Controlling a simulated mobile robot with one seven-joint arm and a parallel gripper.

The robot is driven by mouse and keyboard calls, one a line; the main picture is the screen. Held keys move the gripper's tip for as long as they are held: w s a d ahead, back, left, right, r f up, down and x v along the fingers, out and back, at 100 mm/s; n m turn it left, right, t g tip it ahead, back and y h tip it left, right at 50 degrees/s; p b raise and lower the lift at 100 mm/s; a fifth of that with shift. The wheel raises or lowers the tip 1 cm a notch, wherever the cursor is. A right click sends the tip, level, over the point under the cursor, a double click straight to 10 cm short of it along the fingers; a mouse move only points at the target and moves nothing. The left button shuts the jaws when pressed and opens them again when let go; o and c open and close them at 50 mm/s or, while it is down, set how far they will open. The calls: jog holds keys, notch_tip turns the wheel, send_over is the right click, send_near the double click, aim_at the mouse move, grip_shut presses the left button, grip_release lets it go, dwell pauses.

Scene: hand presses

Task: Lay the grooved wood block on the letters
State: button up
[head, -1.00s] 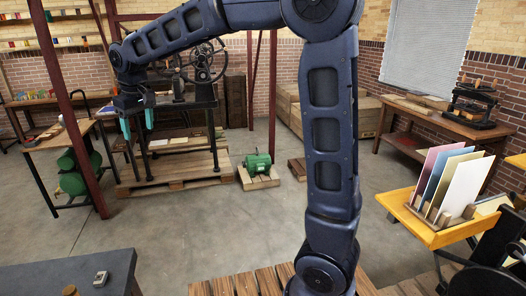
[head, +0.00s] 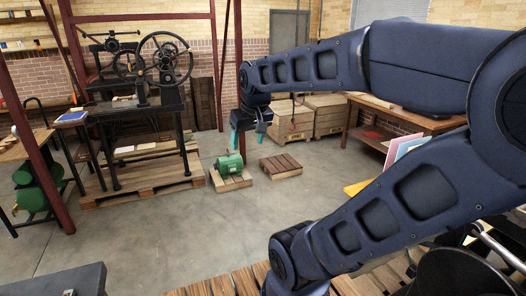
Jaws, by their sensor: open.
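My gripper (head: 248,138) hangs near the middle of the head view with its two teal fingers apart and nothing between them. It points down, in front of the floor and crates in the picture, to the right of a black hand press (head: 143,72). I cannot make out the grooved wood block or the letters for sure. A small pale thing (head: 125,103) lies on the press's bed, too small to tell what it is.
The press stands on a wooden pallet (head: 137,186) beside red steel posts. A green motor (head: 230,163) sits on a small pallet, with another small pallet (head: 281,166) to its right. Wooden crates (head: 329,115) stand behind. The grey floor in front is clear.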

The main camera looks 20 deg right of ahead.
jog(key=shift+m, duration=0.7)
jog(key=s+d+f, duration=0.1)
jog(key=s, duration=0.1)
jog(key=s+d+f, duration=0.1)
jog(key=s+d, duration=0.1)
jog(key=shift+f, duration=0.35)
